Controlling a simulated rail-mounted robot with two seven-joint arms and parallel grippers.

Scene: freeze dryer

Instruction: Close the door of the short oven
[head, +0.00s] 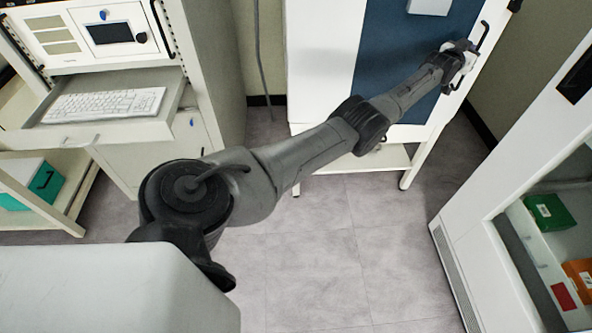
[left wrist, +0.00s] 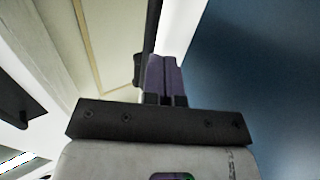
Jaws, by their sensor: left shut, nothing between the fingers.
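The oven is the white cabinet (head: 325,60) at the top centre of the head view, on a low white stand. Its front has a dark blue panel (head: 385,40) with a white strip along the right side. I cannot tell whether the door is fully closed. A black bar handle (head: 484,37) sits on that strip. My left arm reaches across to it, and my left gripper (head: 467,50) is right beside the handle. In the left wrist view the fingers (left wrist: 165,75) are shut and empty, close to a dark bar (left wrist: 152,28); contact is unclear. The blue panel (left wrist: 265,70) fills the right.
A rack with a keyboard (head: 105,103) on a pulled-out shelf stands at the left. A white cabinet (head: 465,245) with a glass front and coloured boxes stands at the right. The grey floor (head: 320,245) between them is clear.

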